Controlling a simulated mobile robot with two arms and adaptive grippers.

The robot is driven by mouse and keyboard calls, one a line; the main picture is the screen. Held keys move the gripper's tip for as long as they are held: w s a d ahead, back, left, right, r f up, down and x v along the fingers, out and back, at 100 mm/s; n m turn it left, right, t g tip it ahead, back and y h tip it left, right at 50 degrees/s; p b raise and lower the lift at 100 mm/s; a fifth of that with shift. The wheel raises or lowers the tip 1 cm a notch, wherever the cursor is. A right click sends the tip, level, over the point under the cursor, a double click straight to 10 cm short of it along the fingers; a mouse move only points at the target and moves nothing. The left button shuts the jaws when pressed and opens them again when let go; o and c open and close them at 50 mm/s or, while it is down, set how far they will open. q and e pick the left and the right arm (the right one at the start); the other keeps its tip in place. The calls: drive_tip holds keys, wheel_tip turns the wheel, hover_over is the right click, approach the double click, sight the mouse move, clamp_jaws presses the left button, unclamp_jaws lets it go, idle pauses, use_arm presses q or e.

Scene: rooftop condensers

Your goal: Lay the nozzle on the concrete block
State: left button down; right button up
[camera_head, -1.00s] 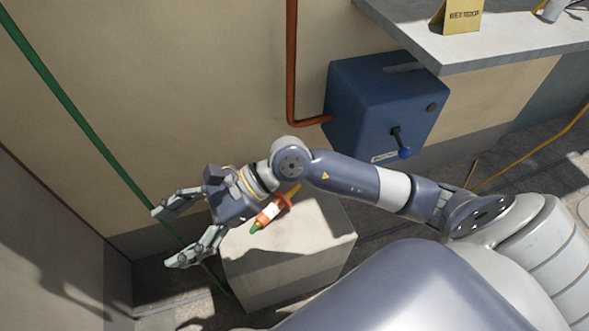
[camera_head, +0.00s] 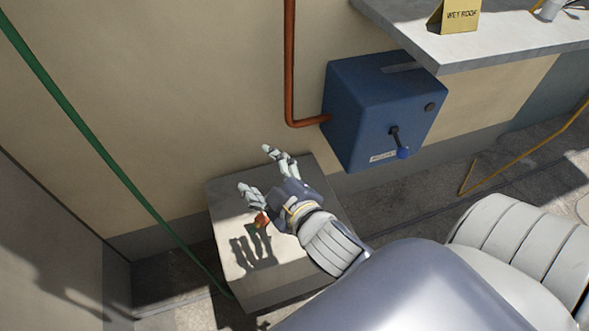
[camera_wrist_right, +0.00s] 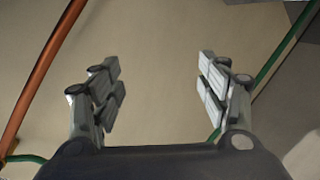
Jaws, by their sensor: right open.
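The nozzle (camera_head: 262,219), orange-red with a green tip, lies on top of the pale concrete block (camera_head: 225,200). Most of it is hidden behind my right gripper; only the end shows. My right gripper (camera_head: 256,169) is open above the block, its fingers spread and pointing toward the wall. Its shadow falls on the block top beside the nozzle. In the right wrist view the two fingers (camera_wrist_right: 160,88) stand wide apart with nothing between them; only wall and pipes show beyond. My left gripper is in neither view.
A blue box (camera_head: 370,115) with a lever hangs on the wall, fed by a copper pipe (camera_head: 291,60). A green hose (camera_head: 90,140) runs down at the left. A grey ledge (camera_head: 490,45) with a yellow sign (camera_head: 460,15) juts out at upper right.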

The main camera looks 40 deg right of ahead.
drive_tip(key=s+a+f+m+g+y, duration=0.1)
drive_tip(key=s+f+m+g, duration=0.5)
drive_tip(key=s+f, duration=0.7)
drive_tip(key=shift+s+a+g, duration=0.15)
drive_tip(key=shift+s+g, duration=1.05)
drive_tip(key=shift+s, duration=0.05)
